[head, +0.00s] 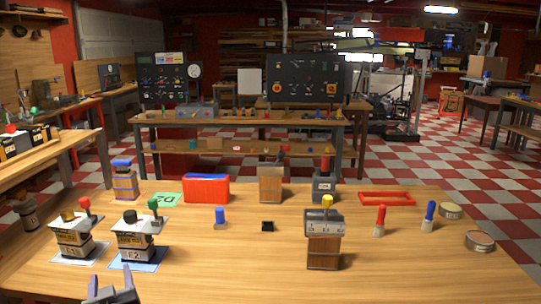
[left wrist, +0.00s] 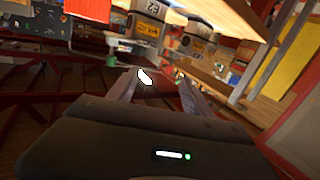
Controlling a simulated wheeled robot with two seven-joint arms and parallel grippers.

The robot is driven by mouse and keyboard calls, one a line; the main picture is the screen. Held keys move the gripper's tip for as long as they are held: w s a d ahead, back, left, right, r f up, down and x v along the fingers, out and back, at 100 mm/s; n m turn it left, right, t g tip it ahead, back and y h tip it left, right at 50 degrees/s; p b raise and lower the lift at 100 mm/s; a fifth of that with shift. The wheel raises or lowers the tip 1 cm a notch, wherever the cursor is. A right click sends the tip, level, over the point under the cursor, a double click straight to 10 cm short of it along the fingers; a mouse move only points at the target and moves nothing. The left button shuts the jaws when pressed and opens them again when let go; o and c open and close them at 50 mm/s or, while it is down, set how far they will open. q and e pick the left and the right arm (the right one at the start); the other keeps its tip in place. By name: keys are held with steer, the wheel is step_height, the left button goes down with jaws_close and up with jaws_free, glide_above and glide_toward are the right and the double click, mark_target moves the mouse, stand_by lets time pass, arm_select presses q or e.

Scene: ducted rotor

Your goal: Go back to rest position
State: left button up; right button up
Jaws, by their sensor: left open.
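My left gripper (head: 112,288) shows at the bottom left of the head view, low at the table's front edge. Its two fingers are apart and nothing is between them. In the left wrist view the same gripper (left wrist: 155,82) is open and empty, with the block marked E2 (left wrist: 146,32) beyond its fingertips. In the head view that E2 block (head: 131,240) stands on a pale sheet, apart from the gripper. My right gripper does not show in either view.
The wooden table (head: 200,275) holds the E1 block (head: 73,240), a red box (head: 205,189), a block with a yellow knob (head: 324,240), a red frame (head: 387,199), a blue-topped peg (head: 428,216) and round tins (head: 480,241). The table's front middle is clear.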

arm_select(q)
steer(key=s+d+f+m+g+h+p, duration=0.1)
steer(key=s+d+f+g+h, duration=0.15)
steer(key=d+f, duration=0.5)
steer(key=s+d+f+m+g+h, duration=0.1)
steer(key=d+f+g+h, duration=0.1)
steer(key=d+f+h, duration=0.5)
steer(key=s+d+f+m+g+h+p, duration=0.15)
steer(key=d+f, duration=0.35)
steer(key=f, duration=0.5)
steer(key=s+d+f+g, duration=0.2)
steer(key=s+d+f, duration=0.1)
steer(key=s, duration=0.4)
steer(key=s+d+f+m+g+h+p, duration=0.1)
steer(key=s+d+f+g, duration=0.2)
steer(key=s+d, duration=0.3)
steer(key=s+d+f+m+g+h+p, duration=0.1)
steer(key=s+d+f+g, duration=0.2)
steer(key=s+d+f, duration=0.2)
steer(key=s, duration=0.3)
steer(key=shift+d+f, duration=0.2)
steer(key=shift+f, duration=0.05)
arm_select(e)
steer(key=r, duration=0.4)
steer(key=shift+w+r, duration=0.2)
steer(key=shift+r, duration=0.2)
arm_select(q)
steer(key=shift+s, duration=0.1)
